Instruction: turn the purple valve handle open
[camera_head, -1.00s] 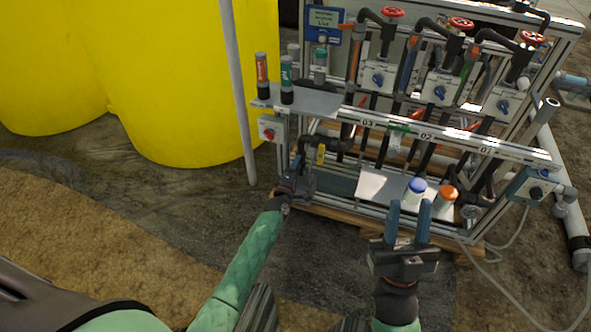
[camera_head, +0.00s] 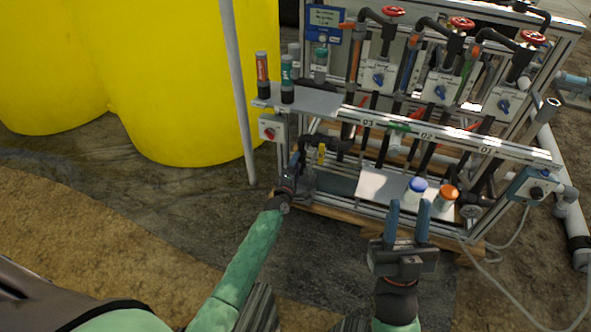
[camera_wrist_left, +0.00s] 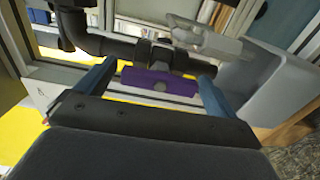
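The purple valve handle (camera_wrist_left: 160,81) lies crosswise in the middle of the left wrist view, in front of a dark pipe (camera_wrist_left: 115,46). My left gripper (camera_wrist_left: 158,74) is open, with one blue finger on each side of the handle and a gap at each end. In the head view my left gripper (camera_head: 295,165) is at the lower left corner of the skid frame; the purple handle cannot be made out there. My right gripper (camera_head: 408,208) is open and empty in front of the skid, near the blue-capped bottle (camera_head: 415,190).
An orange-capped bottle (camera_head: 445,198) stands on the skid's low shelf. A grey box-like part (camera_wrist_left: 275,85) is close right of the left gripper. A pale upright pole (camera_head: 238,100) and yellow tanks (camera_head: 180,80) stand left. Open ground lies in front.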

